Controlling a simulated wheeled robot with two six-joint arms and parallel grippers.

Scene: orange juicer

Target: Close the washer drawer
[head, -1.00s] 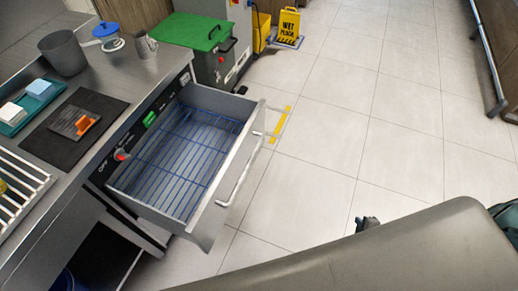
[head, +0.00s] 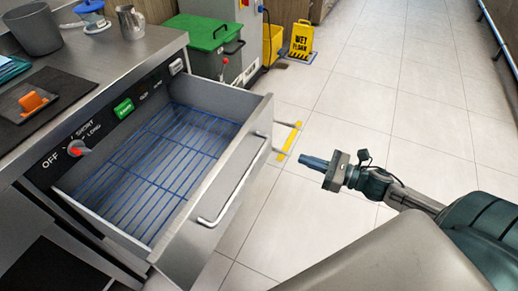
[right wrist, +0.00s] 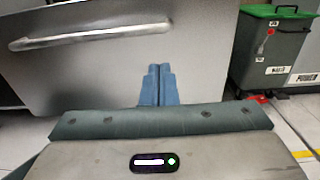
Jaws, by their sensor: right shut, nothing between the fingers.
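The washer drawer (head: 225,185) is pulled open from the steel counter unit, with a blue wire rack (head: 165,160) inside. Its long bar handle (head: 234,185) is on the front panel. My right gripper (head: 303,159) is shut and empty, to the right of the drawer front and apart from it in the head view. In the right wrist view my right gripper's blue fingers (right wrist: 157,85) are together and point at the drawer front (right wrist: 105,75), with the handle (right wrist: 90,36) at upper left. My left gripper is not in view.
The counter carries a grey cup (head: 35,30), a metal pitcher (head: 131,22) and a dark mat with an orange-handled tool (head: 33,102). A green-lidded bin (head: 205,35) and a yellow wet floor sign (head: 301,40) stand beyond. The tiled floor at right is clear.

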